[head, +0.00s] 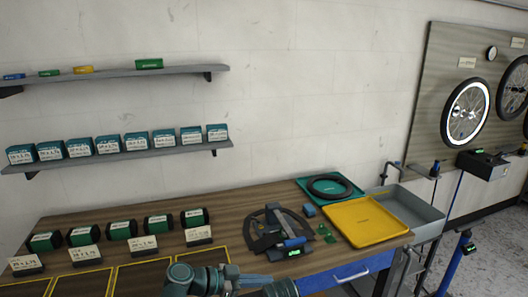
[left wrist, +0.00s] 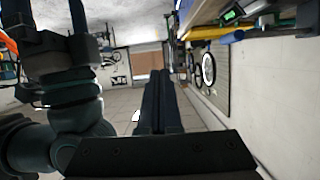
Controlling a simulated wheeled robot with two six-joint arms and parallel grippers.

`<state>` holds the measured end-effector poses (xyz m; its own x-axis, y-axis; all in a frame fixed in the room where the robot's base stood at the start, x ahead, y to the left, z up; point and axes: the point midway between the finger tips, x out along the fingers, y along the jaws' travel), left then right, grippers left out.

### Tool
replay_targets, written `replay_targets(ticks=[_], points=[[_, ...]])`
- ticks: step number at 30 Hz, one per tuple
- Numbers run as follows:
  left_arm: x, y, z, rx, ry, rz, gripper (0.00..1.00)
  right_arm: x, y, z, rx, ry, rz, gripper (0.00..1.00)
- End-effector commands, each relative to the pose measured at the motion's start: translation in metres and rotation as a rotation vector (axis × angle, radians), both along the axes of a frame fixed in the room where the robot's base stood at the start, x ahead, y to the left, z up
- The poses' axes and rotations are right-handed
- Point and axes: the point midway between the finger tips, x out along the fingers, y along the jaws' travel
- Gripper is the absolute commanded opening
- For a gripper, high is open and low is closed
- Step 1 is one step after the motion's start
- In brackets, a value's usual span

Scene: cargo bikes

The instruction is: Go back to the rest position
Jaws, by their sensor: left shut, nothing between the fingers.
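My left gripper (left wrist: 158,75) shows in the left wrist view as two long dark fingers lying together, shut and empty. They point out over the open floor of the room, apart from any object. In the head view, part of my arm (head: 205,280) crosses the bottom edge in front of the workbench (head: 150,220). The fingertips are not clear there.
The bench holds green-black boxes (head: 120,230) with label cards, a dark angled tool (head: 280,232), a yellow tray (head: 365,222) and a green tray (head: 310,184) with a black ring (head: 330,186). Wall shelves (head: 120,158) hold small boxes. A wheel board (head: 430,80) hangs right.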

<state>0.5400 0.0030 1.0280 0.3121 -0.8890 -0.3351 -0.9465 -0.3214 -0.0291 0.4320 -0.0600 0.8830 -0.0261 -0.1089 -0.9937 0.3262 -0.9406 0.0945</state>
Motion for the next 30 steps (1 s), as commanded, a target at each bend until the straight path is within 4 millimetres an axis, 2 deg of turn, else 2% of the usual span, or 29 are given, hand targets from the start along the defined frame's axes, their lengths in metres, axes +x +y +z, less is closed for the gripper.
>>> replay_targets(ticks=[8,14,17,21,25,30], points=[[-0.009,0.010,-0.037,0.119,0.223,0.060,0.00,0.000,0.000,0.000,0.000,0.000,0.000,1.00],[-0.018,0.032,-0.076,0.267,0.470,0.189,0.00,0.000,0.000,0.000,0.000,0.000,0.000,1.00],[-0.025,0.053,-0.100,0.372,0.629,0.318,0.00,0.000,0.000,0.000,0.000,0.000,0.000,1.00],[-0.035,0.092,-0.128,0.521,0.831,0.571,0.00,0.000,0.000,0.000,0.000,0.000,0.000,1.00],[-0.042,0.126,-0.140,0.617,0.942,0.805,0.00,0.000,0.000,0.000,0.000,0.000,0.000,1.00],[-0.048,0.167,-0.146,0.698,1.015,1.104,0.00,0.000,0.000,0.000,0.000,0.000,0.000,1.00]])
